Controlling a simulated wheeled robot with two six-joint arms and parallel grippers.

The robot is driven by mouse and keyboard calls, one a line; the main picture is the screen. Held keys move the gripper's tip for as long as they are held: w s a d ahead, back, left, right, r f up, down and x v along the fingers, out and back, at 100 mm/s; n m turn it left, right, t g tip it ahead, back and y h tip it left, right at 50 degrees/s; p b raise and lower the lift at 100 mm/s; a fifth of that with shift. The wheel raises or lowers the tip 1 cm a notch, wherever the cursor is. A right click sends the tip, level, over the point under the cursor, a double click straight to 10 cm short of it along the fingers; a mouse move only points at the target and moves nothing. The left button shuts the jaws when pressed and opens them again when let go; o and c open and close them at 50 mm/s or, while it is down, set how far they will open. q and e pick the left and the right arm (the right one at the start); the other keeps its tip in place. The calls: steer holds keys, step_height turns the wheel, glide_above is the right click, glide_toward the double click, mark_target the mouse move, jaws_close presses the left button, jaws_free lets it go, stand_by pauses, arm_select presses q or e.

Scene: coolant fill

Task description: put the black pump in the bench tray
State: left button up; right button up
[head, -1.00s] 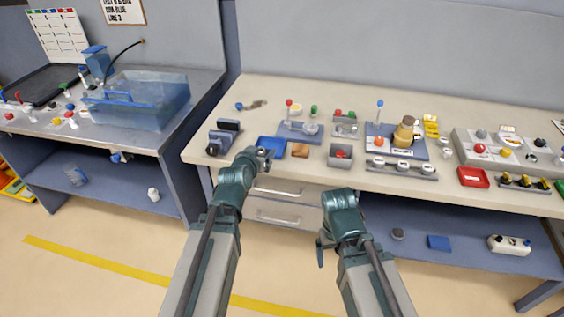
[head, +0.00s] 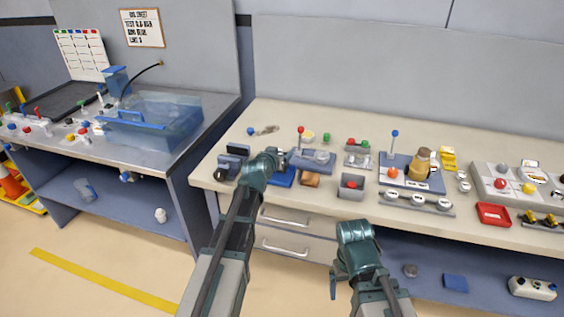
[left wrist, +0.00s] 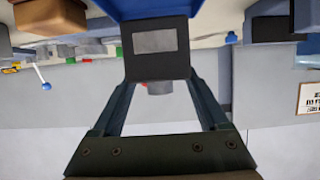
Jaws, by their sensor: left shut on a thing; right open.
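My left gripper (head: 279,154) is over the bench at the blue bench tray (head: 284,180), partly covering it. In the left wrist view, the left gripper (left wrist: 158,85) is shut on a black block with a grey label, which I take for the black pump (left wrist: 157,67). A blue surface (left wrist: 160,8), probably the tray, shows close to the block; I cannot tell whether they touch. In the head view the pump is hidden by the gripper. My right gripper (head: 334,286) hangs low in front of the bench, open; its fingers are mostly hidden.
A blue vise-like fixture (head: 232,160) stands left of the tray. A brown block (head: 311,180) and a grey box (head: 350,187) stand to its right. A water tank (head: 150,120) is on the left bench. The bench's back strip has free room.

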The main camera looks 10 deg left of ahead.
arm_select(q)
steer(key=shift+a+f+b, duration=0.1)
steer(key=shift+f+b, duration=0.15)
steer(key=shift+b, duration=0.05)
step_height(320, 180, down, 3)
steer(key=b, duration=0.3)
steer(key=shift+f, duration=0.1)
steer(key=o, duration=1.5)
steer(key=shift+r, duration=0.25)
steer(key=p+v, duration=0.4)
steer(key=v, duration=0.7)
steer(key=shift+s+p, duration=0.35)
steer(key=shift+s, duration=0.1)
